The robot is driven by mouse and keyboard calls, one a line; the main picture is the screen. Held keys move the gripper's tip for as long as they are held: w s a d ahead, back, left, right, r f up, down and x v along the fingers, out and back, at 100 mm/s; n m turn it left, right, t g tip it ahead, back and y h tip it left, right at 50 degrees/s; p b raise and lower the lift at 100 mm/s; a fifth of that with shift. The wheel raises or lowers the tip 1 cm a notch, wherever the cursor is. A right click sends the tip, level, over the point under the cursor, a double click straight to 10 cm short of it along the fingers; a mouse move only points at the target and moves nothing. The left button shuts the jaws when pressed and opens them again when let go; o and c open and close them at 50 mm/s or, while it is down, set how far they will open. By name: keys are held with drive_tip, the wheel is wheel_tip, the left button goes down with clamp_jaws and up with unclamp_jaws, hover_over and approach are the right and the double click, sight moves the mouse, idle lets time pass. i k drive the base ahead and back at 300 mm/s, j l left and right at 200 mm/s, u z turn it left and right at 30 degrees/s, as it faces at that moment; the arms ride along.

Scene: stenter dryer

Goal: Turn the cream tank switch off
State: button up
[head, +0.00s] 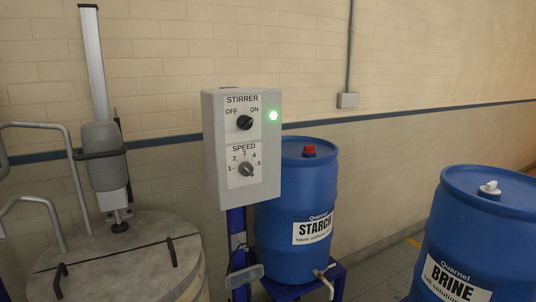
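A light grey control box (211,150) stands on a blue post in the middle of the head view. Its upper panel reads STIRRER, with a black rotary switch (244,122) between the marks OFF at left and ON at right. The switch's pointer is too small to read surely. A green lamp (273,115) beside it is lit. A pale round tank (120,262) with a lid stands at the lower left, a grey stirrer motor (103,155) above it. No label shows on this tank. My gripper is not in view.
A blue BRINE drum (480,240) is at right. Metal handrails (75,185) rise at left.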

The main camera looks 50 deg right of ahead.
sight(243, 122)
drive_tip(key=z, duration=1.35)
